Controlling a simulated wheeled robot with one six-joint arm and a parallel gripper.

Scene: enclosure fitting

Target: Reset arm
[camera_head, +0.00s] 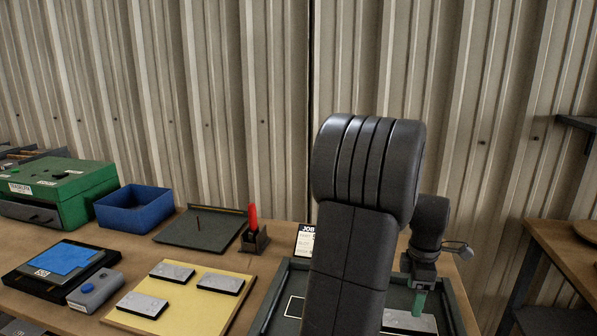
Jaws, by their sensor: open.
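My arm rises in front of the camera and bends down on the right to my gripper (419,302). The gripper points down over a dark tray (456,302) at the bench's right end. Its green-tipped jaws are open, just above or beside a light grey block (400,321) in the tray; whether they touch it I cannot tell. My arm hides the middle of the tray and part of this block.
A yellow board (190,315) bears several grey blocks. A blue bin (133,222), green box (70,215), red-handled tool (253,217) in a holder, dark plate (200,240) and blue-topped device (62,257) stand on the bench. A corrugated wall (150,100) is behind.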

